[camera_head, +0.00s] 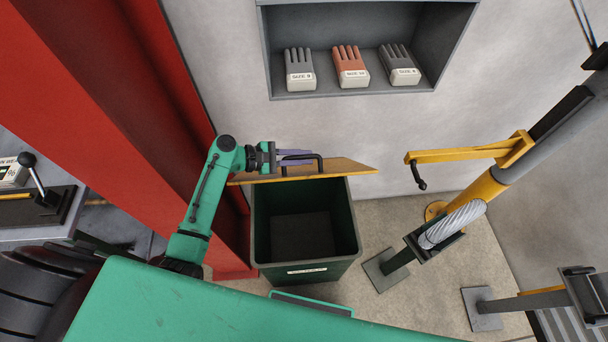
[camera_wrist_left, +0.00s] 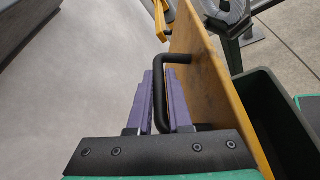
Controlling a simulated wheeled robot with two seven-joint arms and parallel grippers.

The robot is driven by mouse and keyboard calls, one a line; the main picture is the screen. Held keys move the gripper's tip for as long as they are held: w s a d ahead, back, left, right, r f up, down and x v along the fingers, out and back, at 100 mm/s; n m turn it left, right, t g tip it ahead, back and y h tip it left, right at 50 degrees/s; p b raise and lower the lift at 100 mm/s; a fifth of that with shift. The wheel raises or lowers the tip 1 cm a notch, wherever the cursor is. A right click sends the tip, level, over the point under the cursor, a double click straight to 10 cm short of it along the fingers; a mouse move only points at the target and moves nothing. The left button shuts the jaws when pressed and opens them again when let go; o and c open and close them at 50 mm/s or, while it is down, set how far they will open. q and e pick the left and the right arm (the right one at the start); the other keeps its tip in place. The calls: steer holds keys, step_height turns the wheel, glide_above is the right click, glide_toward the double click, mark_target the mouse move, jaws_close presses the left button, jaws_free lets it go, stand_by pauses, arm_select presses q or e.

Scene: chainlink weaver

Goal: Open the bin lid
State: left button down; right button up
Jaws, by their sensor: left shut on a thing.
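The bin (camera_head: 305,267) is a dark green box on the floor, and its mouth is open to view with an empty-looking inside. Its yellow-orange lid (camera_head: 340,168) stands raised at the bin's back edge, seen nearly edge-on. A black bar handle (camera_head: 320,160) sits on the lid's far face. My left gripper (camera_head: 297,157) reaches in from the left and is shut on the handle. In the left wrist view the purple fingers (camera_wrist_left: 165,100) lie on both sides of the black handle (camera_wrist_left: 160,95), beside the tilted lid (camera_wrist_left: 205,85). My right gripper is not in view.
A red column (camera_head: 120,100) stands close on the left of the bin. A wall shelf (camera_head: 350,90) with several gloves is above and behind. A yellow-armed post (camera_head: 490,185) with a wire coil stands at right. Floor shows between it and the bin.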

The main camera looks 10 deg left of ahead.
arm_select(q)
steer(key=w+a+r+b, duration=0.2)
steer(key=w+r, duration=0.2)
steer(key=w, duration=0.4)
steer(key=shift+a+n, duration=0.35)
steer(key=shift+n, duration=0.05)
steer(key=c, duration=0.8)
jaws_free()
steer(key=shift+w, duration=0.1)
steer(key=shift+c, duration=0.2)
steer(key=b+v, duration=0.1)
steer(key=v, duration=0.6)
steer(key=shift+a+r+b, duration=0.15)
steer(key=shift+a+b, duration=0.05)
steer(key=shift+b, duration=0.1)
